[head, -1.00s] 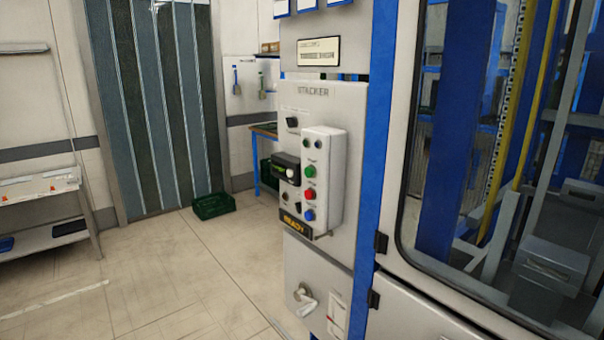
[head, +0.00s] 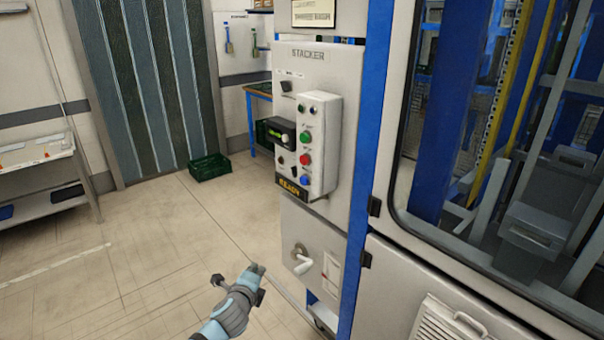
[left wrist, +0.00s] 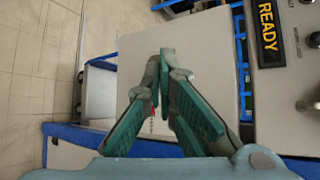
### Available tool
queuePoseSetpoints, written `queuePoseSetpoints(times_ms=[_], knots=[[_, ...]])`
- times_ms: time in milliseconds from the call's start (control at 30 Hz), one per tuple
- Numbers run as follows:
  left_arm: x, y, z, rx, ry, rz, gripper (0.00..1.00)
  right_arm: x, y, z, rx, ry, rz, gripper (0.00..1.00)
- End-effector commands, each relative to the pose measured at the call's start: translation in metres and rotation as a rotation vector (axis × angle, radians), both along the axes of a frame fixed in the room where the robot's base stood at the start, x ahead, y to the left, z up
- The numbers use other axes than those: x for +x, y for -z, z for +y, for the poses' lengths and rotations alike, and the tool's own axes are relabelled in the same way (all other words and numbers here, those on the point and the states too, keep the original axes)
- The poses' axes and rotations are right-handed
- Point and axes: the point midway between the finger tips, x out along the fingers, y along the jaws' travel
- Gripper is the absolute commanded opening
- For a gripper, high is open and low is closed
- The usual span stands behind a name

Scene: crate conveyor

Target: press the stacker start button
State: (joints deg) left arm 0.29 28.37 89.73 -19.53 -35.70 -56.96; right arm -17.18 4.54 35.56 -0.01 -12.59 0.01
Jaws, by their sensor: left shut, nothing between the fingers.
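The stacker control panel (head: 325,105) stands upright in the head view. On its raised white box sit a green button (head: 305,138), a red button (head: 304,159) and a blue button (head: 305,180), one below the other. The green button's label is too small to read. A READY sign (head: 290,188) is below them; it also shows in the left wrist view (left wrist: 267,32), where the coloured buttons are mostly out of frame. My left gripper (head: 254,270) is shut and empty, below and left of the buttons, apart from the panel. My right gripper is not in view.
A handle (head: 300,258) sticks out of the lower cabinet door. A blue post (head: 368,110) and the glazed machine enclosure (head: 480,120) stand right of the panel. A green crate (head: 208,167) lies on the floor behind.

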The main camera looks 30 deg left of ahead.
Motion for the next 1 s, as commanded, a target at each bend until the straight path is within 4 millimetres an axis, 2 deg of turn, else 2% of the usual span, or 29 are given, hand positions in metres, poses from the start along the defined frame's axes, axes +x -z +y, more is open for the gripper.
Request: queuePoseSetpoints(times_ms=[33,133,300,400,500,600,700,1000], knots=[[0.011,-0.036,0.002,0.079,0.026,-0.029,0.00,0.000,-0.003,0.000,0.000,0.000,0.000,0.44],[0.026,-0.105,0.004,0.259,0.070,-0.077,0.00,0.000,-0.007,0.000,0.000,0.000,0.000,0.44],[0.032,-0.224,-0.003,0.571,0.103,-0.160,0.00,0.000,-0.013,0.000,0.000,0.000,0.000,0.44],[0.026,-0.284,-0.012,0.737,0.099,-0.202,0.00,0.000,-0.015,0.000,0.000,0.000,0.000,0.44],[0.017,-0.329,-0.020,0.863,0.085,-0.233,0.00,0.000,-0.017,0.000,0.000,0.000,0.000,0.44],[0.010,-0.354,-0.026,0.938,0.072,-0.249,0.00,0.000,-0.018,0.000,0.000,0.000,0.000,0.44],[0.007,-0.364,-0.028,0.969,0.066,-0.254,0.00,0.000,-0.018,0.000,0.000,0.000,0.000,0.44],[0.007,-0.364,-0.028,0.970,0.065,-0.254,0.00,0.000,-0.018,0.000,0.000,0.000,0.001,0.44]])
